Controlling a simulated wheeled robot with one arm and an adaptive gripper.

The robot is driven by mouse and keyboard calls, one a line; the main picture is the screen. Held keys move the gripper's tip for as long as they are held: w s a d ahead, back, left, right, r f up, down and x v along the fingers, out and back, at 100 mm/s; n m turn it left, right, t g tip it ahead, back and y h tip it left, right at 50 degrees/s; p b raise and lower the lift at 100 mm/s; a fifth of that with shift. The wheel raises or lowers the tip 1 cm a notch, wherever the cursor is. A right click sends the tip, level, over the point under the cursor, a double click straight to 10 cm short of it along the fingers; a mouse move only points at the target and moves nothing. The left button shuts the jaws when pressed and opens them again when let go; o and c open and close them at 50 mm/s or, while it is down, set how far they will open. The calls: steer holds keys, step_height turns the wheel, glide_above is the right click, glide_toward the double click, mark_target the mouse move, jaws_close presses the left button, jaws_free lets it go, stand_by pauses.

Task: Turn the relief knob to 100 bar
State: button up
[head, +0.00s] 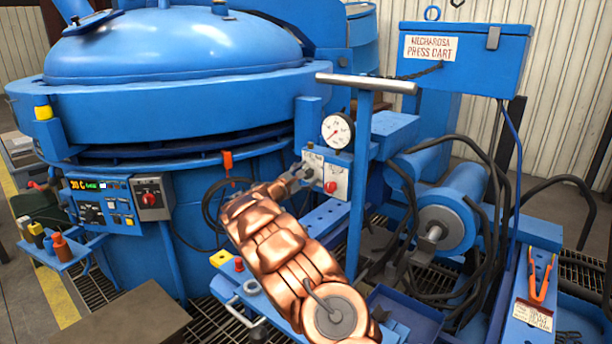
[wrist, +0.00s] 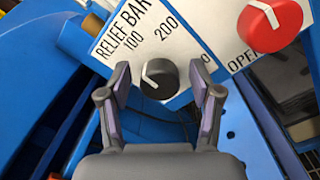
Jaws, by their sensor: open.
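The relief knob (wrist: 160,76) is black and round with a white mark on its left part, slanting up and left, roughly toward the printed 100. The scale plate (wrist: 140,32) reads RELIEF BAR, 100 and 200, and a further number is partly hidden by the right finger. My gripper (wrist: 163,88) is open, with one finger on each side of the knob; gaps show between the fingers and the knob. In the head view my gripper (head: 298,172) is at the white control panel (head: 330,170), and the relief knob cannot be made out there.
A red knob (wrist: 268,22) with a white mark sits right of the relief knob, above the word OPEN. A pressure gauge (head: 337,132) stands above the panel. The blue post (head: 360,190) with its T-handle (head: 366,83) rises just right of the panel. Hoses hang further right.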

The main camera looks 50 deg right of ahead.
steer(key=shift+a, duration=0.1)
steer(key=s+a, duration=0.1)
steer(key=a, duration=1)
steer(key=shift+s+a+f, duration=0.15)
steer(key=shift+a+f, duration=0.05)
steer(key=shift+a, duration=0.2)
